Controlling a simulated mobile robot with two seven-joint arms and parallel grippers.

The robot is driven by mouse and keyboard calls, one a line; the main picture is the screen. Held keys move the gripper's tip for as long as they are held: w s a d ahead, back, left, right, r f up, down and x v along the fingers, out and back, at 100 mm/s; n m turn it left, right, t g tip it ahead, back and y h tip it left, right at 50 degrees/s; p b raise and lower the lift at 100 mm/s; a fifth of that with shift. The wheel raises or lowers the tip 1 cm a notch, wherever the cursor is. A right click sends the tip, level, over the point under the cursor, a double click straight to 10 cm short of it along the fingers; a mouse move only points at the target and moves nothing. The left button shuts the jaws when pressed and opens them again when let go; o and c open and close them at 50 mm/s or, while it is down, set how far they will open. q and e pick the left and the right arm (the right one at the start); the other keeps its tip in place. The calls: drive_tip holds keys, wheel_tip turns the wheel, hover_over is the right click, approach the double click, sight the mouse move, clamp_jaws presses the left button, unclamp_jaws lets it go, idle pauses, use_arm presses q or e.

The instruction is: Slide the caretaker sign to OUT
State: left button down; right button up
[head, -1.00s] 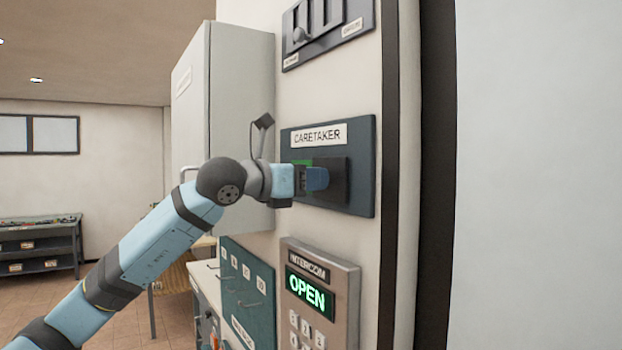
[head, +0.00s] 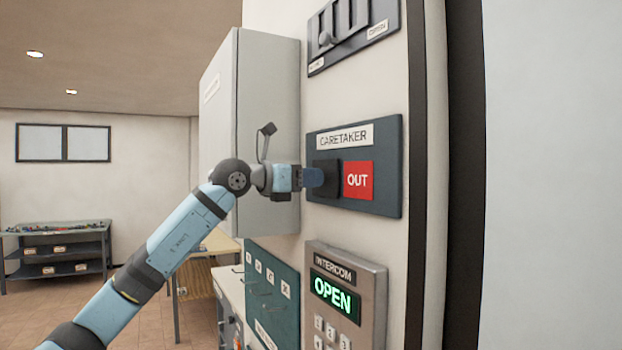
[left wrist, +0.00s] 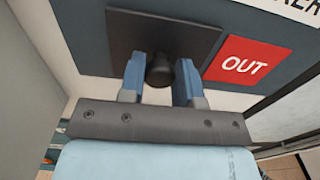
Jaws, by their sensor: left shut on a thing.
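The caretaker sign (head: 390,140) is a dark blue-grey panel on the wall, labelled CARETAKER. Its dark slider plate (head: 327,172) sits at the left part of the panel, and a red OUT field (head: 358,180) shows to its right. The OUT field also shows in the left wrist view (left wrist: 243,61). In that view a dark round knob (left wrist: 159,70) stands out from the slider plate. My left gripper (head: 314,178) is at the plate, its blue fingers on either side of the knob and shut on it. The green field is not visible. My right gripper is not in view.
An intercom (head: 375,270) reading OPEN is below the sign. A panel with dark slots (head: 386,18) is above it. A grey wall cabinet (head: 268,120) stands close to the left behind my left gripper. A teal hook board (head: 275,295) hangs lower left.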

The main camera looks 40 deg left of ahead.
use_arm(q)
drive_tip(key=c, duration=1)
unclamp_jaws()
drive_tip(key=shift+a+r, duration=0.15)
drive_tip(key=shift+o, duration=0.8)
drive_tip(key=shift+w+a, duration=0.1)
drive_tip(key=b+v, duration=0.6)
drive_tip(key=v, duration=0.7)
drive_tip(key=shift+s, duration=0.35)
